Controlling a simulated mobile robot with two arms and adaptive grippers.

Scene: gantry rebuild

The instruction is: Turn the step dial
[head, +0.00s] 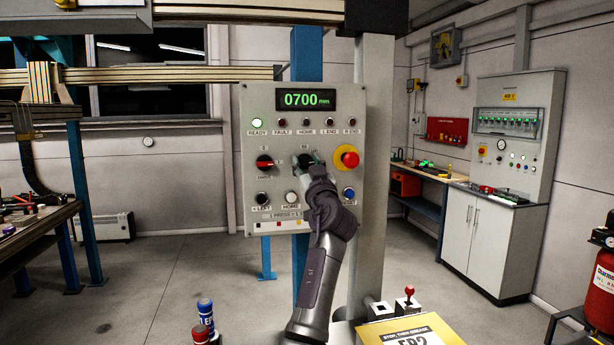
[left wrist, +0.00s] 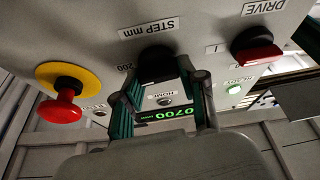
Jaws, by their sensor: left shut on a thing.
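The step dial (head: 304,159) is a black knob on the grey control panel (head: 250,105), right of the red drive knob (head: 264,161). In the left wrist view the black step dial (left wrist: 157,62) sits beside its "STEP mm" label, upside down. My left gripper (head: 309,165) reaches up to it from below and hides much of it and its scale. In the left wrist view the two fingers of my left gripper (left wrist: 165,80) are on either side of the dial, shut on it. The panel display (head: 307,99) reads 0700 mm. My right gripper is not in view.
A red emergency stop (head: 347,158) on a yellow ring is close to the right of the dial. Push buttons (head: 291,198) are below. The green ready lamp (head: 257,123) is lit.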

